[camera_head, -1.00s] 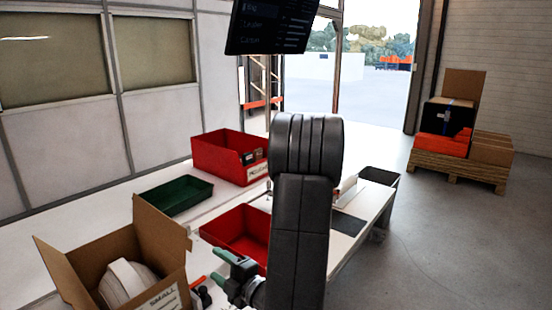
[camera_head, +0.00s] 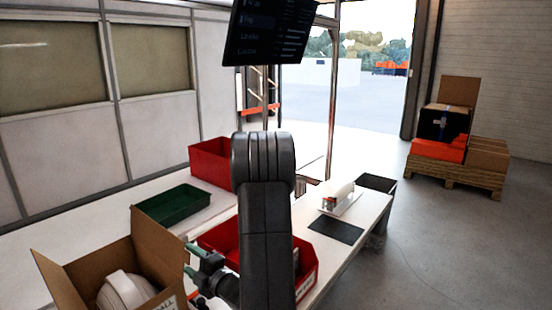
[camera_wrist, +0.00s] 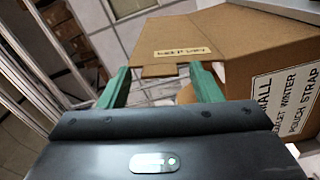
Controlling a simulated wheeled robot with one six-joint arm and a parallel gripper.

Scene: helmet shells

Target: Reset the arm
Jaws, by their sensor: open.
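My gripper (camera_head: 190,262) has green fingers and is open, with nothing visible between them. In the head view it is low, beside the right side of an open cardboard box (camera_head: 158,244). A white, rounded shell (camera_head: 124,290) lies inside that box. In the wrist view, my gripper (camera_wrist: 160,72) points at a cardboard box (camera_wrist: 222,42) with a flap across the fingertips. I cannot tell whether they touch it. My dark arm stands in the middle of the head view and hides part of the red bins.
A near red bin (camera_head: 306,283) sits right behind my arm, and another red bin (camera_head: 208,162) stands farther back. A green tray (camera_head: 174,204) is on the white table. A white device (camera_head: 341,197) and dark mat (camera_head: 336,229) lie right.

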